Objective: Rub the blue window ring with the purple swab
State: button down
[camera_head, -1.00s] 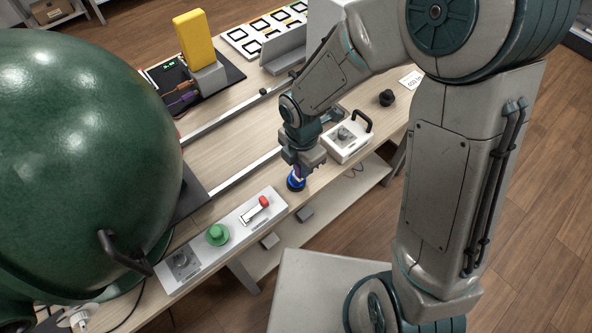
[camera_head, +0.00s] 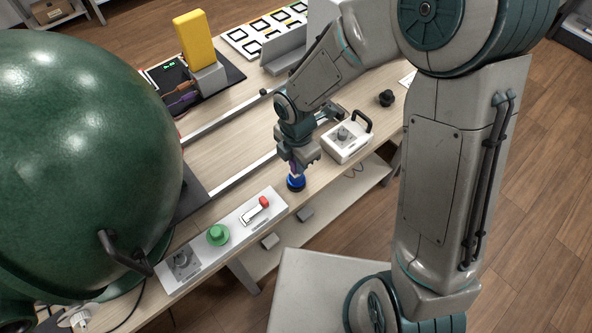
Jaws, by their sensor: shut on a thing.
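The blue window ring (camera_head: 296,184) is a small dark blue round piece at the table's front edge, right of the white control panel. My gripper (camera_head: 297,163) is directly above it, pointing down and shut on the purple swab (camera_head: 294,170). Only a small purple part of the swab shows below the fingers. The swab's tip is too small to make out, and I cannot tell whether it touches the ring.
A white panel (camera_head: 240,218) with a green knob (camera_head: 218,235) and a red-ended lever (camera_head: 264,202) lies to the left. A white box with a black handle (camera_head: 346,142) stands to the right. A large green sphere (camera_head: 80,150) fills the left side.

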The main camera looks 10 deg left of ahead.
jog(key=shift+s+d+f, duration=0.15)
jog(key=shift+s+d, duration=0.55)
jog(key=shift+d, duration=0.05)
jog(key=shift+w+a+r+p, duration=0.1)
jog(key=shift+r+p, duration=0.15)
jog(key=shift+p, duration=0.25)
dwell(1.0)
jog(key=shift+w+a+f, duration=0.15)
jog(key=shift+w+a, duration=1.1)
jog(key=shift+a, duration=0.15)
jog(key=shift+s+d+f, duration=0.15)
jog(key=shift+s+d, duration=1.2)
jog(key=shift+d, duration=0.15)
